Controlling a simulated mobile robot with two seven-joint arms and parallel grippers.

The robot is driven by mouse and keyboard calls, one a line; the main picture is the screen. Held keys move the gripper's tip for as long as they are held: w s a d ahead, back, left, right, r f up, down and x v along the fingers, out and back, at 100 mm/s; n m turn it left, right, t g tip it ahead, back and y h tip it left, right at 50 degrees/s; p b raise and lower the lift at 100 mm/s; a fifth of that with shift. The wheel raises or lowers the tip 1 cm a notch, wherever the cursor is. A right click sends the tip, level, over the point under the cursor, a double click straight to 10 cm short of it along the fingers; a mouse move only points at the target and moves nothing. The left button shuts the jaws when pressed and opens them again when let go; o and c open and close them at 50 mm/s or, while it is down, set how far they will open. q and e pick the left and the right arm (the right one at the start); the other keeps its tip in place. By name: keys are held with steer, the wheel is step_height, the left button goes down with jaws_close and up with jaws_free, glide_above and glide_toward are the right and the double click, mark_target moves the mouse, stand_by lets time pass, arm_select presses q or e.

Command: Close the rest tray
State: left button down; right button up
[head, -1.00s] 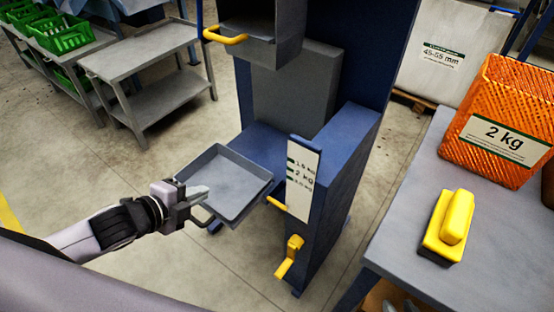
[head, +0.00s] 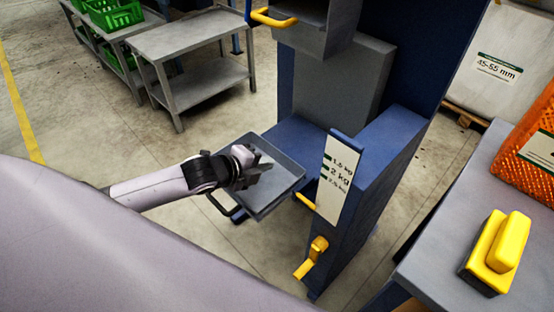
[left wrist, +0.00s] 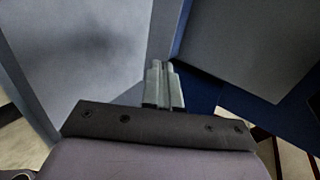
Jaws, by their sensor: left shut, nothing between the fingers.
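The rest tray (head: 280,189) is a shallow grey tray with a raised rim, sticking out from the left side of the blue grader (head: 372,170). A dark handle hangs at its front left edge. My left gripper (head: 262,168) is over the tray's inside, partly hiding its back left part. Its fingers are shut and empty. In the left wrist view the shut fingers (left wrist: 164,85) point ahead, with the grey tray surface (left wrist: 80,60) on the left and blue grader metal beside it. I cannot tell whether the fingers touch the tray. My right gripper is not in view.
A grey upper bin with a yellow handle (head: 272,17) hangs above the tray. A yellow crank (head: 312,258) sits low on the grader. A table (head: 440,240) at right holds a yellow-and-black tool (head: 497,252) and an orange sack (head: 535,150). A grey cart (head: 190,60) stands behind left.

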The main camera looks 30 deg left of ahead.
mark_target(285, 156)
arm_select(q)
steer(key=shift+w+r+b+x, duration=0.1)
steer(key=shift+r+x, duration=0.05)
steer(key=shift+x, duration=0.6)
steer(key=shift+w+r+b+x, duration=0.1)
steer(key=shift+r+x, duration=0.05)
steer(key=shift+x, duration=0.65)
steer(key=shift+w+r+b+x, duration=0.1)
steer(key=shift+r+x, duration=0.05)
steer(key=shift+x, duration=0.6)
steer(key=shift+d, duration=0.15)
